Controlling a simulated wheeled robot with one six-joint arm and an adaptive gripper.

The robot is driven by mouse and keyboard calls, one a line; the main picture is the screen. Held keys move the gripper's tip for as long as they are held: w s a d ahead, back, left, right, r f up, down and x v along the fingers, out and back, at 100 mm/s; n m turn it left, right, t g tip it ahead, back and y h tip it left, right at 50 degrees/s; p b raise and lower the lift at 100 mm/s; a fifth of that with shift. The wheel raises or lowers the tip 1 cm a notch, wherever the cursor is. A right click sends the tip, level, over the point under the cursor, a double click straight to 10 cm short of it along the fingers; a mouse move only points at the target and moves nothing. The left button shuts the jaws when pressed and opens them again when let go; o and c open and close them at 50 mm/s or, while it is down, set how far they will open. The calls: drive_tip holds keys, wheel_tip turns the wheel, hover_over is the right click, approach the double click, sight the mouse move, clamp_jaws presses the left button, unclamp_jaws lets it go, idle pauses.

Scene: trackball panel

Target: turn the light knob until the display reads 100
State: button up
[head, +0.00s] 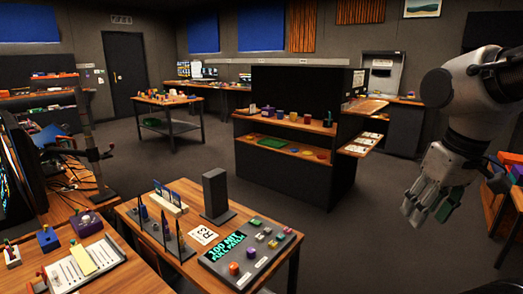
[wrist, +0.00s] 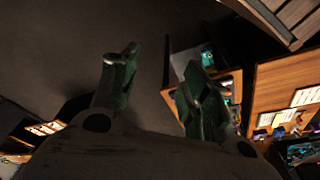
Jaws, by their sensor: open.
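The panel (head: 262,258) lies on the small wooden table at the bottom middle of the head view. Its dark display (head: 226,247) shows green text; the top line seems to begin with 100, but it is small. I cannot tell which one is the light knob. My gripper (head: 432,212) hangs at the right, well away from the panel, over the floor. In the wrist view my gripper (wrist: 157,70) has its two green fingers spread apart with nothing between them.
The panel's table (head: 137,231) also holds a dark upright block (head: 215,192), a white card (head: 201,235) and thin dark stands. A table with switch boxes (head: 90,265) is at the lower left. A dark shelf unit (head: 300,150) stands behind. Open floor lies between the table and my arm.

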drive_tip(key=d+r, duration=0.1)
drive_tip(key=s+d+r+m+t, duration=0.1)
drive_tip(key=d, duration=0.1)
drive_tip(key=s+d+r+m, duration=0.1)
drive_tip(key=shift+s+d+t+h, duration=0.2)
drive_tip(key=shift+t+h, duration=0.1)
drive_tip(key=shift+t, duration=0.1)
idle(2.9)
